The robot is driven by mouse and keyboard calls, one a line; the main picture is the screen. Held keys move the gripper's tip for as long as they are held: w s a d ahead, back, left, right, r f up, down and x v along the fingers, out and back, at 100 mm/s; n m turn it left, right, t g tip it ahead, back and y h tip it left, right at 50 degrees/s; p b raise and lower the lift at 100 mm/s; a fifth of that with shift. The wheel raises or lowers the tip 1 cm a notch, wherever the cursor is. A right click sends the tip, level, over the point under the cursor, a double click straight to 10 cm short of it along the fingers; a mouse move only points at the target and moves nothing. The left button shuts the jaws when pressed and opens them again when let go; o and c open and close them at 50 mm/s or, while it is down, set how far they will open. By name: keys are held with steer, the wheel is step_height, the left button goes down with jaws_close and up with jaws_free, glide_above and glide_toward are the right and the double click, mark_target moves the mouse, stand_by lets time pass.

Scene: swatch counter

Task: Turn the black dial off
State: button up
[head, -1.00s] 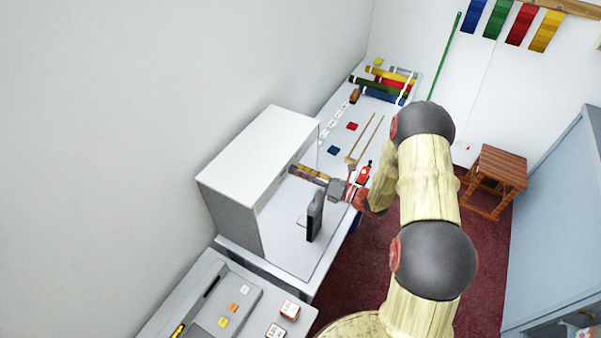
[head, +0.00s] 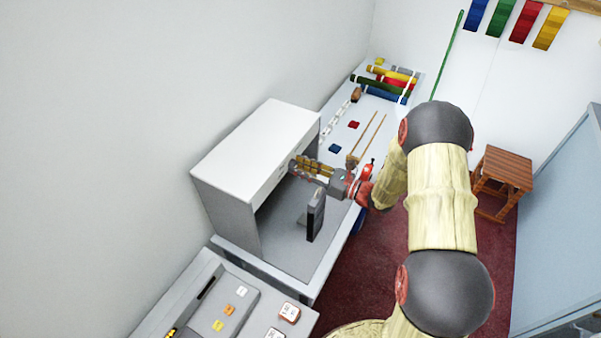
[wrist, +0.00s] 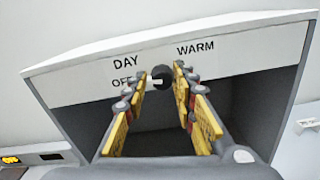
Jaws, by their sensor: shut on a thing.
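The black dial (wrist: 162,77) is on the front panel of a white-topped light box (head: 228,160). My gripper (wrist: 160,73) is shut on the dial, one finger on each side of it. In the wrist view the dial's white pointer points left, toward the OFF label (wrist: 121,83), which is partly covered by a finger. DAY (wrist: 126,63) is printed above left and WARM (wrist: 196,47) above right. In the head view my gripper (head: 294,166) reaches the box's front panel, and the dial is hidden behind the fingers.
A dark upright panel (head: 316,216) stands in front of the box's opening, below my gripper. A red bottle (head: 367,171) and thin wooden sticks (head: 369,136) are near my wrist. Fabric rolls (head: 385,86) lie at the counter's far end. A wooden stool (head: 505,170) stands right.

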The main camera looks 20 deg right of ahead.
steer(key=shift+f+n+b, duration=0.15)
steer(key=shift+n+b, duration=0.55)
steer(key=shift+n, duration=0.1)
steer(key=o, duration=1.1)
steer(key=shift+o, duration=0.3)
steer(key=v, duration=1.2)
